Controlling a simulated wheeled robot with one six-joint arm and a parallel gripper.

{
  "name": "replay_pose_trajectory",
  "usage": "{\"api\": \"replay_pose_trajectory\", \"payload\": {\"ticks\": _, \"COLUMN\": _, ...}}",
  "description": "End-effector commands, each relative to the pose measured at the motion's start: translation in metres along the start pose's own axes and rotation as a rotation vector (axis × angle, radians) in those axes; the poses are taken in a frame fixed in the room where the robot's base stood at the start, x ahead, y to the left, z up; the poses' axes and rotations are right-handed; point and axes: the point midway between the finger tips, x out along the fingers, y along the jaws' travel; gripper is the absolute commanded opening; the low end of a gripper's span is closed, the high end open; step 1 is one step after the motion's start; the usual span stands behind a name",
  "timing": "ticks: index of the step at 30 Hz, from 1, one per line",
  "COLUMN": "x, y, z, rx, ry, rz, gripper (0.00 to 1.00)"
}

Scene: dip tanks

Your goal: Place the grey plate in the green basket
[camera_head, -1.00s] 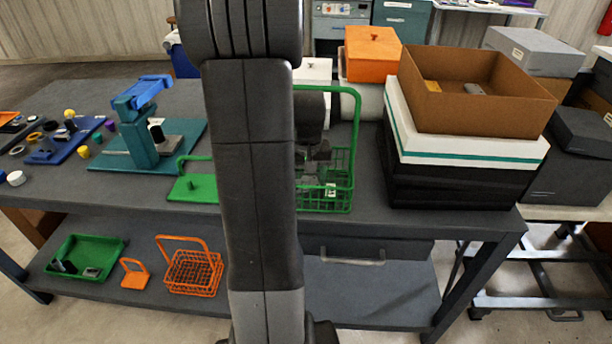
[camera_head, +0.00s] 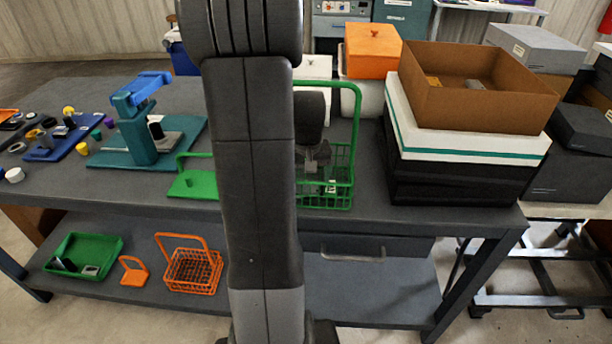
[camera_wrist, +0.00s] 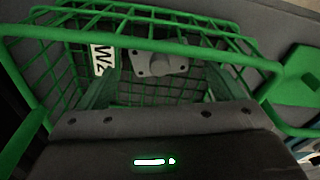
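The green basket (camera_head: 350,172) stands on the grey bench, partly hidden behind my arm, with its tall handle upright. In the wrist view I look down into its wire mesh (camera_wrist: 190,35), with a white "W2" tag on one wall. The grey plate (camera_wrist: 158,64), a small flat piece with holes, shows inside the basket's outline. My gripper (camera_wrist: 160,82) has its fingers apart on either side of the plate, with visible gaps between. In the head view my gripper (camera_head: 314,165) is at the basket, and the plate cannot be made out clearly.
A green lid-like piece (camera_head: 193,184) lies left of the basket. A teal press (camera_head: 140,135) stands farther left. A stack of boxes with an open brown carton (camera_head: 480,95) stands close on the right. The lower shelf holds an orange basket (camera_head: 192,268) and a green tray (camera_head: 85,254).

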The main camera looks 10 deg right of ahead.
Motion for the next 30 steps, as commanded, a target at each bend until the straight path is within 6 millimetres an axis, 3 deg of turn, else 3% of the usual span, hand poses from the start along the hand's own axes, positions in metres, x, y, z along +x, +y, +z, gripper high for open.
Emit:
{"api": "replay_pose_trajectory", "payload": {"ticks": 5, "x": -0.003, "y": 0.000, "z": -0.001, "rx": 0.000, "ry": 0.001, "rz": 0.000, "gripper": 0.88}}
{"api": "replay_pose_trajectory", "payload": {"ticks": 10, "x": -0.020, "y": 0.000, "z": -0.003, "rx": 0.000, "ry": 0.004, "rz": 0.001, "gripper": 0.88}}
{"api": "replay_pose_trajectory", "payload": {"ticks": 21, "x": -0.101, "y": 0.000, "z": -0.002, "rx": 0.000, "ry": 0.006, "rz": 0.001, "gripper": 0.88}}
{"api": "replay_pose_trajectory", "payload": {"ticks": 30, "x": -0.131, "y": 0.000, "z": -0.002, "rx": 0.000, "ry": 0.001, "rz": 0.000, "gripper": 0.88}}
